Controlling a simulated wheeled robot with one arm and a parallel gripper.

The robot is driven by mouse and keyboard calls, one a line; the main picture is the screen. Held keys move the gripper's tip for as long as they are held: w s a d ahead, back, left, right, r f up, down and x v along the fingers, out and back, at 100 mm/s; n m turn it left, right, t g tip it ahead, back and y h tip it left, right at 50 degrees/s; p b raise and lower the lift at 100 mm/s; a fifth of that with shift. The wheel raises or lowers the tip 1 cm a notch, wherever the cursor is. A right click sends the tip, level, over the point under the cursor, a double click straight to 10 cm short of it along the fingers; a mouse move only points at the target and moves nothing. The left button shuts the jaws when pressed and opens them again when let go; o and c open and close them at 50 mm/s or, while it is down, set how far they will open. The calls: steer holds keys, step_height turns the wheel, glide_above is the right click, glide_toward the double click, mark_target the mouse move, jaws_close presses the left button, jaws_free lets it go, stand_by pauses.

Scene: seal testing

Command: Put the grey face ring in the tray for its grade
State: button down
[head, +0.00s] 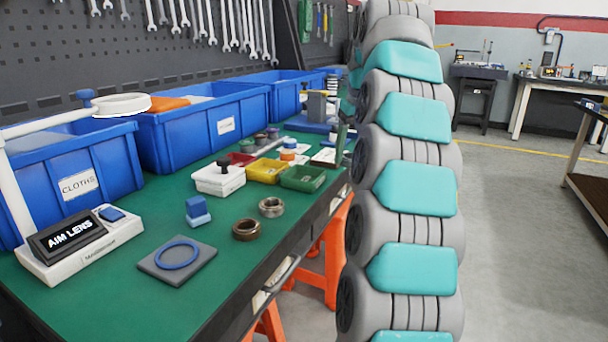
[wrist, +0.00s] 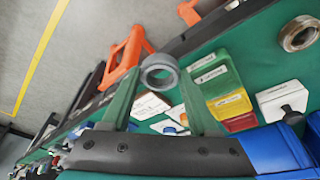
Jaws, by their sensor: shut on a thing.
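My gripper (wrist: 160,76) is shut on the grey face ring (wrist: 160,70), which sits between its green fingertips in the wrist view. The ring is clear of the bench, and its opening faces the camera. The green tray (wrist: 226,82) is right of the ring in the wrist view, beside the yellow tray (wrist: 231,104) and the red tray (wrist: 241,123). The head view also shows the green tray (head: 303,178), yellow tray (head: 265,171) and red tray (head: 240,159). Tray labels are too small to read. In the head view my arm hides most of the gripper.
Two metal rings, one greyish (head: 271,207) and one brown (head: 246,229), lie near the bench's front edge. A white box with a black knob (head: 218,180) stands left of the trays. A grey pad (head: 178,260) bears a blue ring. Blue bins (head: 205,125) line the back.

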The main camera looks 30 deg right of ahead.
steer(key=w+a, duration=0.1)
steer(key=a, duration=0.2)
steer(key=w+a, duration=0.2)
steer(key=a, duration=0.1)
steer(key=w+a+f, duration=0.1)
steer(key=w+a, duration=0.1)
steer(key=a, duration=0.1)
steer(key=shift+w+p, duration=0.2)
steer(key=shift+p, duration=0.1)
steer(key=shift+f, duration=1.75)
steer(key=shift+f, duration=0.15)
steer(key=shift+c, duration=2.2)
jaws_free()
